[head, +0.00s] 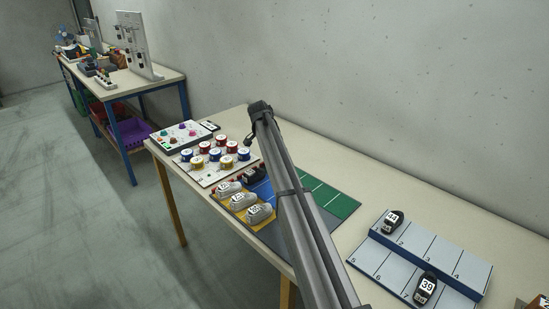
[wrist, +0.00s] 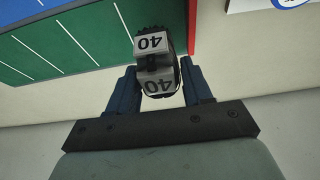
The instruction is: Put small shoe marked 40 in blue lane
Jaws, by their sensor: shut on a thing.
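The small shoe marked 40 (wrist: 153,62) is dark with pale label patches. It sits between the two blue fingers of my gripper (wrist: 158,88), which is shut on it. In the wrist view the shoe is over the edge of the green lane (wrist: 65,45), near a red edge strip. In the head view the lane mat is partly hidden behind my arm; the blue lane (head: 265,189) lies between the yellow lane (head: 233,207) and the green lane. A black shoe (head: 254,174) is at the blue lane's left end. My gripper's fingers are not clear in the head view.
Several white shoes (head: 243,200) lie on the yellow lane. A board with spools (head: 207,176) stands left of the mat. A grey stepped rack (head: 413,239) at right holds black shoes marked 44 (head: 392,222) and 39 (head: 426,288). The wall runs behind the table.

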